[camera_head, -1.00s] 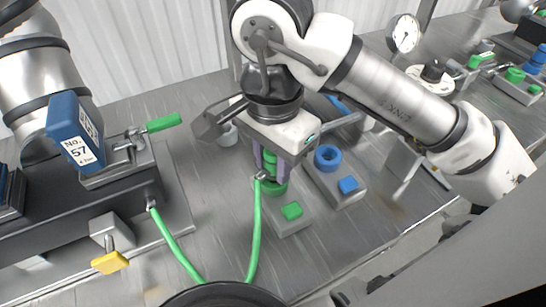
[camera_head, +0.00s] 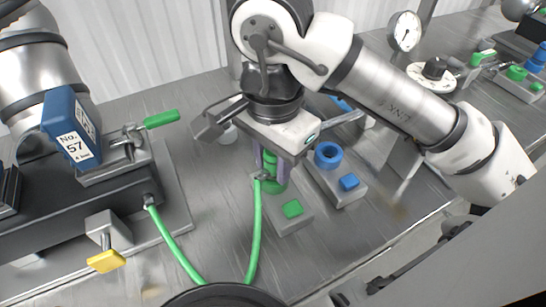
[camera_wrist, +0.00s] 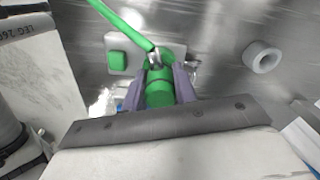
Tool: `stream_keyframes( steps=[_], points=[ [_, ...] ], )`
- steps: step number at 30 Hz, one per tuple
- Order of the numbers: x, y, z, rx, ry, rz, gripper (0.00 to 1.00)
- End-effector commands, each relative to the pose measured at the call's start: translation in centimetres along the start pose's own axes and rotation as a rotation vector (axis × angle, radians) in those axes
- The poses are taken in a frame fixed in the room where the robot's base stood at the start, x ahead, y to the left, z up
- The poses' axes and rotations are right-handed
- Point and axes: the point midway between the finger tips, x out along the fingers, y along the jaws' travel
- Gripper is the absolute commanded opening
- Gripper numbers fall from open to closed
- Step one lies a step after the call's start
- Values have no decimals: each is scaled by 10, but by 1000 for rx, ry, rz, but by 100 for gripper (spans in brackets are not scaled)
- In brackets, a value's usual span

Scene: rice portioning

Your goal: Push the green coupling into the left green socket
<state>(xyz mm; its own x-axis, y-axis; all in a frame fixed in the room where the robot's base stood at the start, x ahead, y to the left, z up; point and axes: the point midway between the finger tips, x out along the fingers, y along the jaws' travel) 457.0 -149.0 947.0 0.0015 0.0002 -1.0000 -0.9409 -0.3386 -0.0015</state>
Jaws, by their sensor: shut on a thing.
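My gripper (camera_head: 270,168) is shut on the green coupling (camera_head: 270,160), which hangs upright between the two purple-grey fingers. The coupling also shows between the fingers in the wrist view (camera_wrist: 160,92). A green hose (camera_head: 255,225) runs from the coupling down out of view behind a dark round rim. The green socket (camera_head: 277,187) sits on a grey block (camera_head: 290,219) with a square green button (camera_head: 292,208). The coupling is directly over the socket, and the fingers and coupling hide most of it. I cannot tell how deep the coupling sits.
A blue ring socket (camera_head: 327,155) with a blue button (camera_head: 348,182) stands close on the right. A machine with a green-handled lever (camera_head: 161,119), a blue No. 57 tag (camera_head: 72,128) and a yellow knob (camera_head: 106,261) is at left. More green and blue sockets (camera_head: 517,73) are far right.

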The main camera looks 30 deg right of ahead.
Motion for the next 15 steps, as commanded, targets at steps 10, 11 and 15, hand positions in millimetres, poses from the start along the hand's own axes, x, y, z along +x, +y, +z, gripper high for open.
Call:
stream_keyframes(
  steps=[10,11,15],
  points=[
    [2,0,0,-1,-1,1,33],
    [2,0,0,-1,-1,1,37],
    [2,0,0,-1,0,1,54]
  ],
)
